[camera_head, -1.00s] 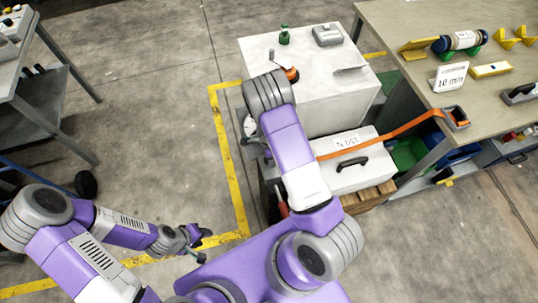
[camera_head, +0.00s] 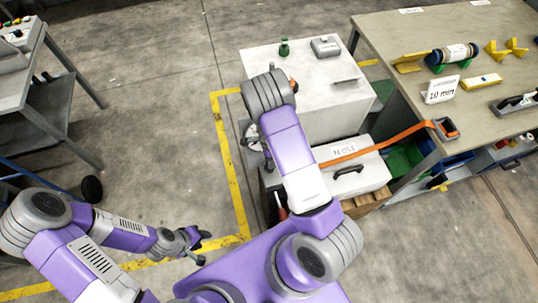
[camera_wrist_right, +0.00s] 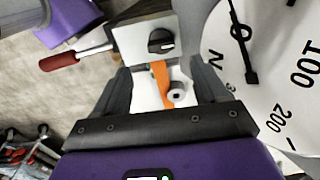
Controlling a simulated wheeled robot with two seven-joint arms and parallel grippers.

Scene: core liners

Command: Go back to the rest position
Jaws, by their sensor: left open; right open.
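My left gripper (camera_head: 195,246) hangs low over the floor beside my purple base in the head view. Its fingers are apart and hold nothing. My right arm reaches forward over the white case (camera_head: 370,176), and its gripper is hidden behind the arm in the head view. In the right wrist view my right gripper (camera_wrist_right: 165,88) is open. An orange strap (camera_wrist_right: 160,76) and a small pale roller (camera_wrist_right: 177,95) show between its fingers; I cannot tell whether they touch. A large white dial (camera_wrist_right: 265,60) is close at the right finger.
A red-handled lever (camera_wrist_right: 62,60) and a black knob (camera_wrist_right: 160,40) lie just beyond the right gripper. A white cabinet (camera_head: 335,110) stands ahead of the right arm, a workbench (camera_head: 400,40) to the right. Open floor (camera_head: 150,100) lies to the left, past a yellow line.

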